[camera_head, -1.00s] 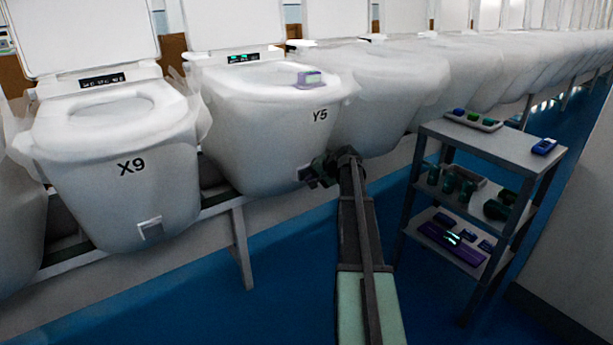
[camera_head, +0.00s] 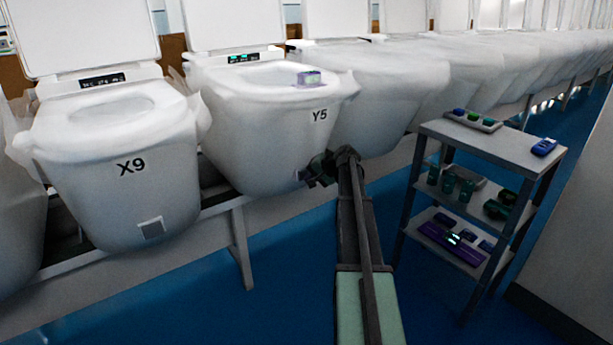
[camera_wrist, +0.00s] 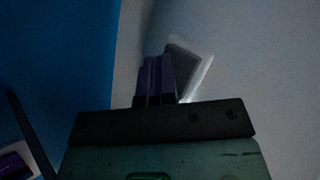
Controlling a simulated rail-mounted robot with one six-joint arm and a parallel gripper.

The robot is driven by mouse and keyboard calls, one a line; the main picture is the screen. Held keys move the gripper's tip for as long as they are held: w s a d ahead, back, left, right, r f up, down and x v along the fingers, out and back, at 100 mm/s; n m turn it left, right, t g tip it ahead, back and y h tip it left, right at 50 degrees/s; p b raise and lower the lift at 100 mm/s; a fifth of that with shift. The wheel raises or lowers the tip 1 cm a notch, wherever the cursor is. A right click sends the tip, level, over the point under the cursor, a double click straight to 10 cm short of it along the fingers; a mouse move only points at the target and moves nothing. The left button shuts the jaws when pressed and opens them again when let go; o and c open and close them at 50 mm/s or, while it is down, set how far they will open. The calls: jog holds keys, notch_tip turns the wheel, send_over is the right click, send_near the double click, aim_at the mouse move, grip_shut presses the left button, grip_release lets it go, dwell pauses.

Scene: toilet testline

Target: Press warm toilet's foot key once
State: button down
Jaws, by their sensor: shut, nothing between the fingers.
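Toilet Y5 (camera_head: 270,125) has a white bowl, a raised lid and a panel with green lit digits (camera_head: 243,59). Toilet X9 (camera_head: 95,190) stands to its left, with a grey square foot key (camera_head: 151,228) low on its front. My gripper (camera_head: 303,177) is at the lower front of Y5. In the wrist view its purple fingers (camera_wrist: 154,76) are shut together, with nothing between them. Their tips are at or very near a dark grey, pale-edged foot key (camera_wrist: 191,65), partly covering it. Whether they touch it I cannot tell.
A purple device (camera_head: 309,78) sits on Y5's rim. A grey shelf cart (camera_head: 505,145) with bottles and small devices stands right of my arm. A metal support leg (camera_head: 240,245) stands below Y5. Blue floor (camera_head: 290,270) is clear in front.

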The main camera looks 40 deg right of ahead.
jog(key=shift+s, duration=0.75)
jog(key=s, duration=0.5)
jog(key=shift+a, duration=0.1)
dwell(0.6)
jog(key=s+a+f+n+g+h, duration=0.1)
jog(key=s+a+f+n+g, duration=0.2)
jog(key=s+a, duration=0.75)
jog(key=s+a+f+n+g+h, duration=0.1)
jog(key=s+a+n+g, duration=0.25)
jog(key=a, duration=1.35)
jog(key=s+a+f+n+g+h, duration=0.25)
jog(key=s+a+n, duration=0.35)
jog(key=a, duration=0.7)
notch_tip(320, 180, up, 31)
jog(key=m+p, duration=0.1)
jog(key=p, duration=2.9)
jog(key=shift+a+r+y+p, duration=0.15)
jog(key=shift+a+y+p, duration=0.25)
jog(key=shift+y, duration=0.05)
